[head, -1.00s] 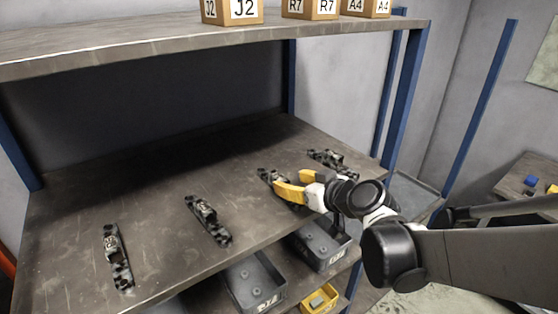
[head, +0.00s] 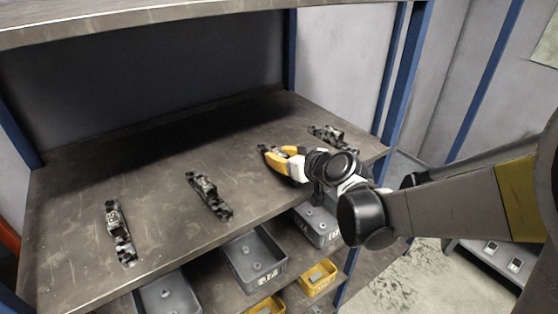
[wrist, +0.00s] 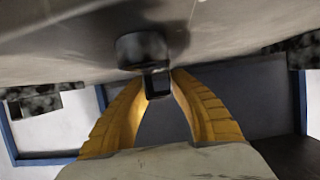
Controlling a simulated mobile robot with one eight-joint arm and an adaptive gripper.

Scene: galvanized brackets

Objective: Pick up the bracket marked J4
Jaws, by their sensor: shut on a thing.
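My gripper (head: 278,153) is over the third bracket from the left (head: 266,149) on the shelf board, with its yellow fingers shut on it. In the wrist view my fingers (wrist: 158,76) close on a dark raised block (wrist: 146,52) of this bracket. Its mark is hidden or not readable, so I cannot tell if it is J4. It appears still at the board's surface. Three other mottled black-and-grey brackets lie apart: one at the far left (head: 119,236), one left of centre (head: 209,195), and one at the right (head: 326,135), just behind my gripper.
The brackets lie on a grey shelf board (head: 160,170) with blue uprights (head: 408,80) and another board (head: 150,12) above. Grey bins (head: 253,262) and yellow bins (head: 317,279) stand on the level below. The board between the brackets is clear.

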